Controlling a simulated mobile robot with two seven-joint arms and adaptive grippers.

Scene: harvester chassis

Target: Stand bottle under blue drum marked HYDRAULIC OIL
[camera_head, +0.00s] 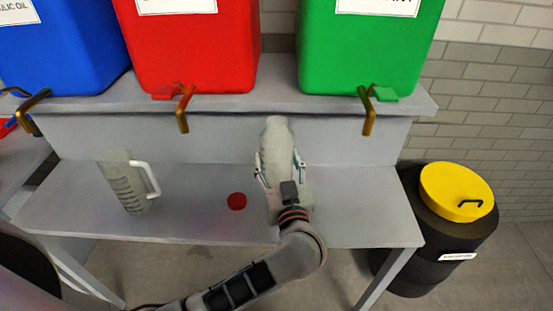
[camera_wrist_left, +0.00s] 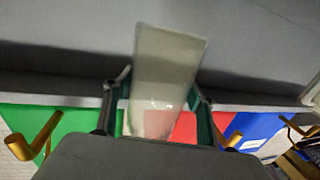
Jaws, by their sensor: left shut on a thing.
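The blue drum (camera_head: 70,50) stands at the far left of the upper shelf. Its label is partly cut off and reads "ULIC OIL". A brass tap (camera_head: 34,108) hangs from its front edge. A pale, translucent bottle (camera_head: 279,145) is near the middle, in front of the shelf between the red and green drums. My left gripper (camera_head: 279,168) is shut on it, a finger on each side. The bottle (camera_wrist_left: 163,80) also shows between the fingers in the left wrist view. Whether its base touches the bench cannot be told. My right gripper is not in view.
A clear measuring jug (camera_head: 122,185) with a white handle stands on the lower bench at left. A red cap (camera_head: 237,201) lies right of it. Red (camera_head: 190,55) and green (camera_head: 370,50) drums have brass taps. A black bin (camera_head: 440,235) with yellow lid stands right of the bench.

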